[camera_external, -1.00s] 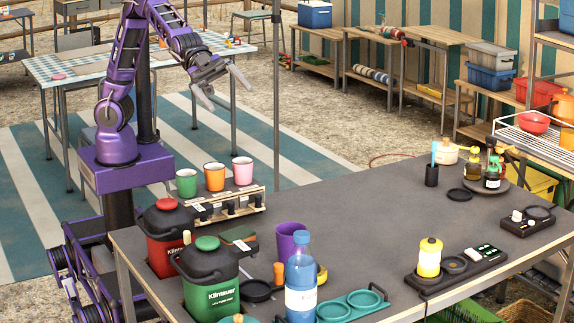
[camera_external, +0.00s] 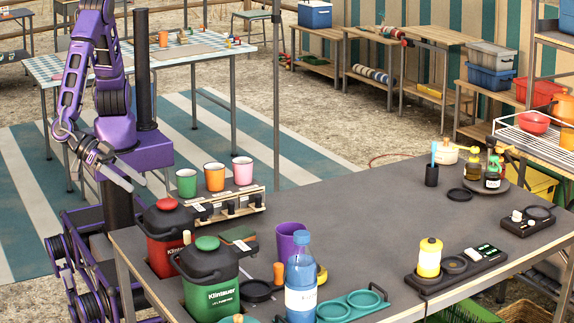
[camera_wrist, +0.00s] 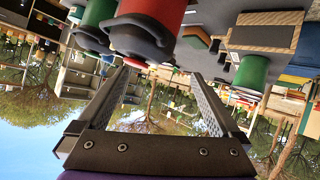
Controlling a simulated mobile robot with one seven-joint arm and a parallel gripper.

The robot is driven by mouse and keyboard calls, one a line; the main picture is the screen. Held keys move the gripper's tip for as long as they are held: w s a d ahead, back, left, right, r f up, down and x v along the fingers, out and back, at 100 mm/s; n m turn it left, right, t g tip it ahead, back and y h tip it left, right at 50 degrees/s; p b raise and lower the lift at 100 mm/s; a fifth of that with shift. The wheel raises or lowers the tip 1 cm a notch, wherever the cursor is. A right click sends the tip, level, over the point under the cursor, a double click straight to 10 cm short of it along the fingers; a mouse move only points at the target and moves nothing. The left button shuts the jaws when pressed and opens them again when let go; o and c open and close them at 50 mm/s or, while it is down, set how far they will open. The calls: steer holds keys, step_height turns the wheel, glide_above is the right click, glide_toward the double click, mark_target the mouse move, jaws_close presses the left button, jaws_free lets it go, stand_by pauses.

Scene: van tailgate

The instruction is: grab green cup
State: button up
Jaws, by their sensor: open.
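The green cup (camera_external: 186,183) stands upright at the left end of a low wooden rack (camera_external: 228,206), beside an orange cup (camera_external: 214,177) and a pink cup (camera_external: 242,170). In the wrist view, which is upside down, the green cup (camera_wrist: 250,74) is to the right of the fingers, outside the gap between them. My gripper (camera_external: 137,184) is open and empty, left of the cup and apart from it, beyond the table's left edge. It also shows open in the wrist view (camera_wrist: 161,78).
A red-lidded jug (camera_external: 166,240) and a green-lidded jug (camera_external: 208,285) stand at the table's left side, close to the rack. A purple cup (camera_external: 290,240) and a blue bottle (camera_external: 301,279) stand farther right. The table's middle (camera_external: 370,220) is clear.

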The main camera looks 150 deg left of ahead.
steer(key=s+a+n+g+y, duration=0.2)
steer(key=s+a+g+y, duration=0.15)
steer(key=s, duration=0.85)
glide_toward(187, 181)
steer(key=a+f, duration=0.4)
steer(key=shift+y, duration=0.45)
steer(key=shift+s+a+b+x, duration=0.1)
steer(key=shift+s+b+x, duration=0.05)
steer(key=shift+x, duration=0.8)
steer(key=shift+s+a+b+x, duration=0.1)
steer(key=shift+b+x, duration=0.05)
steer(key=shift+x, duration=0.75)
steer(key=shift+s+a+b+x, duration=0.1)
steer(key=shift+s+b+x, duration=0.05)
steer(key=shift+x, duration=0.8)
steer(key=shift+d+r, duration=0.15)
steer(key=shift+r, duration=0.05)
steer(key=c, duration=1.4)
